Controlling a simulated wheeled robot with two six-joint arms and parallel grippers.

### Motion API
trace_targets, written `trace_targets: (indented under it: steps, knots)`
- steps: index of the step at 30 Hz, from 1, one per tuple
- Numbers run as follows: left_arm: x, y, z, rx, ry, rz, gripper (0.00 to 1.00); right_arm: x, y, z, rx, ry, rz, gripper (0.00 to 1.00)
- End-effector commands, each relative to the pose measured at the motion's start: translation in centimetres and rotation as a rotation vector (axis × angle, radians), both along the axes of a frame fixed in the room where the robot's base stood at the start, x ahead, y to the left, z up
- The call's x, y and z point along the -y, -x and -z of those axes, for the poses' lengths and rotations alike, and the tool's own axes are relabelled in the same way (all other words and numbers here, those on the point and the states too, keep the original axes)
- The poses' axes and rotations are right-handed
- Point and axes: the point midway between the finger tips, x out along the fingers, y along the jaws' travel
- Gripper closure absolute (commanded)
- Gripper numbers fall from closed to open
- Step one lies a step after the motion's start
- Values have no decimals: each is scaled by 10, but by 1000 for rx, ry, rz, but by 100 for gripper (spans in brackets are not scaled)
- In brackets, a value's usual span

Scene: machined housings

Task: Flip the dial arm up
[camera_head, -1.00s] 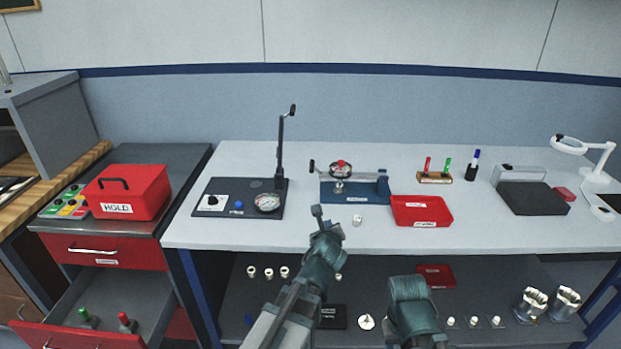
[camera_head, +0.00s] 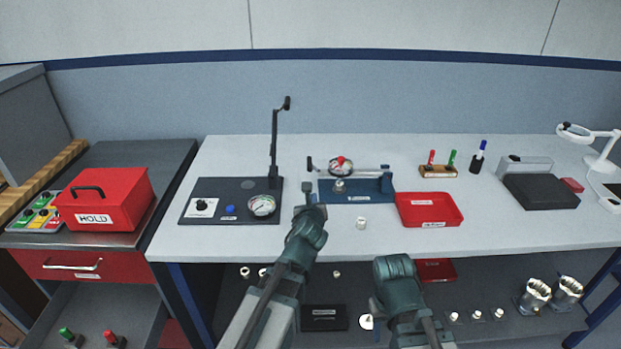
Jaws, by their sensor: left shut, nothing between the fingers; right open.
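The dial arm (camera_head: 362,168) lies level across the blue fixture (camera_head: 357,197) on the bench. It carries a round dial with a red centre (camera_head: 341,165), and a dark handle (camera_head: 310,163) is at its left end. A small white part (camera_head: 339,185) stands under the dial. My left gripper (camera_head: 308,190) is shut and empty, in front of the fixture's left end in the picture; I cannot tell whether it touches anything. My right gripper (camera_head: 393,268) is low, in front of the bench edge, and holds nothing that I can see; its fingertips are hard to make out.
Left of the fixture, a dark plate (camera_head: 208,187) bears an upright black lever (camera_head: 275,145) and a gauge (camera_head: 262,205). A red tray (camera_head: 429,209) stands close right of the fixture, and a white cylinder (camera_head: 361,223) in front. Bare bench top lies behind.

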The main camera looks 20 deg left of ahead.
Motion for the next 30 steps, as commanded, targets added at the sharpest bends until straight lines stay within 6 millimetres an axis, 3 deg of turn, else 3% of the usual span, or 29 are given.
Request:
trace_targets:
  steps: [5,19,21,30]
  knots:
    - [-2,-13,5,0,0,-1,100,0,0,5,0,0,0,55]
    - [-21,-101,37,0,2,-1,100,0,0,37,0,0,-1,55]
    - [-22,-92,15,0,0,0,100,0,0,15,0,0,0,55]
    - [-27,-90,-5,0,2,-1,100,0,0,-5,0,0,0,55]
